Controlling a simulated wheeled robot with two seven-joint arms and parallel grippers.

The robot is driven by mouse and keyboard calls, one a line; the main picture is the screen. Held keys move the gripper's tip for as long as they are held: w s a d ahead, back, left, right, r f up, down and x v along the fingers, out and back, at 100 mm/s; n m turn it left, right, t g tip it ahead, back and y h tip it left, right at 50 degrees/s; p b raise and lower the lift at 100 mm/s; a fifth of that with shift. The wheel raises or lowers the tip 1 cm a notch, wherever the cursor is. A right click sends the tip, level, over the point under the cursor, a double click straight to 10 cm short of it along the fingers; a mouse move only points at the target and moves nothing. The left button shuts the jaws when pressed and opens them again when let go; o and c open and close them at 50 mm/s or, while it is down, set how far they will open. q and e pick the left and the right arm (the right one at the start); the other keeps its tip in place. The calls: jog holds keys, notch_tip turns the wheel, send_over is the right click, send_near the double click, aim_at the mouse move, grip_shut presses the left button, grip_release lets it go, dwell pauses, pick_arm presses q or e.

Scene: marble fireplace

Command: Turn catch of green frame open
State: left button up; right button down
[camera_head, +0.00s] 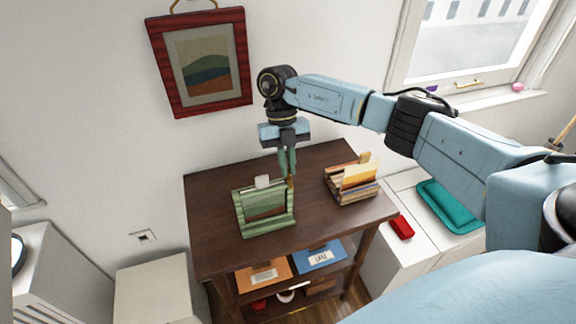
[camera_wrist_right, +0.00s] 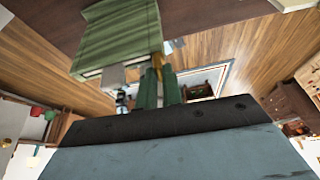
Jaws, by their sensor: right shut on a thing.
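The green frame (camera_head: 240,219) stands upright and leans back a little on the dark wooden table, with a landscape picture in it. Its front faces me in the head view. A pale block-like piece (camera_head: 263,181) shows at its top edge. My right gripper (camera_head: 290,181) reaches down from above at the frame's right rear edge, shut on a small brass-coloured catch there. In the right wrist view, the green frame (camera_wrist_right: 118,35) fills the upper left, and the brass catch (camera_wrist_right: 158,62) shows between the green fingertips (camera_wrist_right: 158,82). The catch is mostly hidden by the fingers. My left gripper is not in view.
A holder with books and cards (camera_head: 350,183) stands right of the frame on the table (camera_head: 215,190). A red-framed picture (camera_head: 153,52) hangs on the wall behind. The lower shelf holds orange (camera_head: 262,275) and blue (camera_head: 319,257) folders.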

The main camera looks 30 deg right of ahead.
jog(key=shift+n, duration=0.5)
jog(key=c, duration=1.5)
grip_release()
jog(key=shift+c, duration=0.2)
jog(key=v, duration=1.3)
jog(key=shift+a+r+b, duration=0.25)
jog(key=shift+b, duration=0.05)
jog(key=shift+f, duration=0.1)
